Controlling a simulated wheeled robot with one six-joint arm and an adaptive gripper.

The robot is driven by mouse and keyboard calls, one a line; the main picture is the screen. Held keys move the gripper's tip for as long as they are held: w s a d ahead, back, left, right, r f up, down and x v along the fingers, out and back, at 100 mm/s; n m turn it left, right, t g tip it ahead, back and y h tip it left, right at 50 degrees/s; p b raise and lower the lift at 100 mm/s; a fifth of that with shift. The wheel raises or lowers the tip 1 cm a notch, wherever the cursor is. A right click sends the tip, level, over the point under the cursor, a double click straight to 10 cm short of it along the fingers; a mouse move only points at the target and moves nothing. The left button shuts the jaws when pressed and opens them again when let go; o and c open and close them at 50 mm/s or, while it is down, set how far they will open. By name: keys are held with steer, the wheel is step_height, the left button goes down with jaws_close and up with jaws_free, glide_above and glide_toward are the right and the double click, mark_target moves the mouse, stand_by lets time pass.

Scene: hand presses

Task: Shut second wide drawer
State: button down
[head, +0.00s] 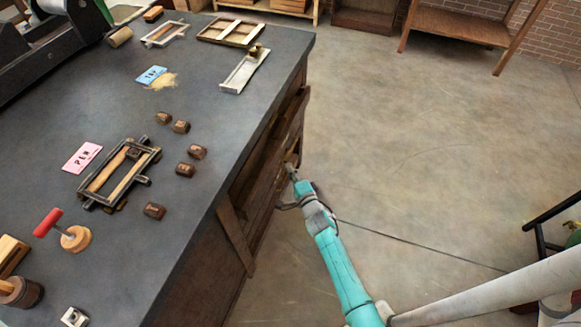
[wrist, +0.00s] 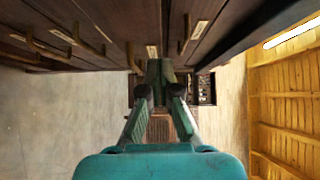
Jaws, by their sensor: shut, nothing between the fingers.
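The wide drawers are in the right side of the dark-topped bench, below its top edge. In the head view their brown fronts (head: 268,165) show steeply from above, and I cannot tell for sure which is the second one or how far it stands out. In the wrist view dark wooden fronts (wrist: 110,22) with brass-coloured handles and small labels fill the top. My gripper (head: 291,170) is at the drawer fronts, fingers pointing at them. It also shows in the wrist view (wrist: 160,68), fingertips together and empty, close to a front. I cannot tell whether they touch it.
Bare concrete floor (head: 400,130) lies open right of the bench. A wooden table (head: 455,24) stands at the back.

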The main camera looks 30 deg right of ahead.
steer(key=s, duration=0.8)
glide_toward(274, 158)
steer(key=shift+w+d, duration=0.85)
steer(key=shift+w, duration=1.7)
steer(key=shift+w+a, duration=0.45)
steer(key=shift+w, duration=0.15)
